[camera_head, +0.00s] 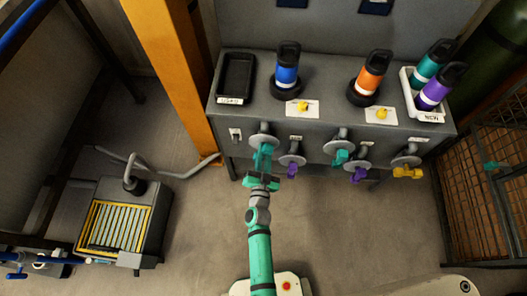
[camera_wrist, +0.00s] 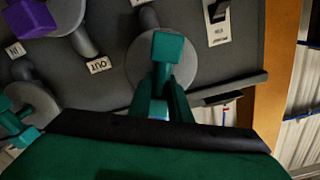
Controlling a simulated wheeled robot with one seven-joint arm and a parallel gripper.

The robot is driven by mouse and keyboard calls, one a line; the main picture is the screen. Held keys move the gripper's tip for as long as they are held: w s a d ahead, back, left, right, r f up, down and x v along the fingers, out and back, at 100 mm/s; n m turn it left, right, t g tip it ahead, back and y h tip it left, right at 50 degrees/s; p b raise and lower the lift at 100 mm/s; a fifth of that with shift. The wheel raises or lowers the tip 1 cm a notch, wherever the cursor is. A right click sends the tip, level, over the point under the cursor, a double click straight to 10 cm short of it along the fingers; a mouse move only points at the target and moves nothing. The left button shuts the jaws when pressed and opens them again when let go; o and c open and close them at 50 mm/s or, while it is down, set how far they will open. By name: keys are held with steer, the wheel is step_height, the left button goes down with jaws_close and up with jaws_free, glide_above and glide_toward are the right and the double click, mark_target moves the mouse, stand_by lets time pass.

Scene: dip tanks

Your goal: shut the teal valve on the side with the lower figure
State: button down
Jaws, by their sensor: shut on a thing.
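A teal valve (camera_head: 263,143) sits on a round grey flange at the left of the bench front. My gripper (camera_head: 262,173) is at this valve and shut on its handle. The wrist view shows the teal valve (camera_wrist: 168,46) at the flange, with my gripper's fingers (camera_wrist: 167,98) on either side of the handle, hiding part of it. A second teal valve (camera_head: 341,157) is further right, with nothing touching it; it shows at the left edge of the wrist view (camera_wrist: 14,118). Two dark display panels (camera_head: 292,2) (camera_head: 375,6) are cut off by the top edge; no figures are readable.
Purple valves (camera_head: 292,170) (camera_head: 358,174) and a yellow valve (camera_head: 407,172) stick out along the same bench front. A switch (camera_head: 235,135) is left of my gripper. Bottles, a black tray (camera_head: 236,78) and a white tray (camera_head: 430,115) stand on the bench. An orange post (camera_head: 178,75) is left.

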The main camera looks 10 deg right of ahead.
steer(key=m, duration=0.6)
steer(key=shift+d+f, duration=0.15)
steer(key=shift+d, duration=0.2)
steer(key=m, duration=0.6)
steer(key=shift+s+d+f+m, duration=0.15)
steer(key=shift+d+f+m, duration=0.05)
steer(key=shift+f+m, duration=0.2)
steer(key=c, duration=1.6)
jaws_free()
steer(key=shift+c, duration=0.2)
steer(key=shift+f, duration=0.1)
steer(key=shift+s, duration=0.1)
steer(key=shift+s+a, duration=0.2)
steer(key=shift+s, duration=0.15)
steer(key=v, duration=0.9)
steer(key=shift+s, duration=0.4)
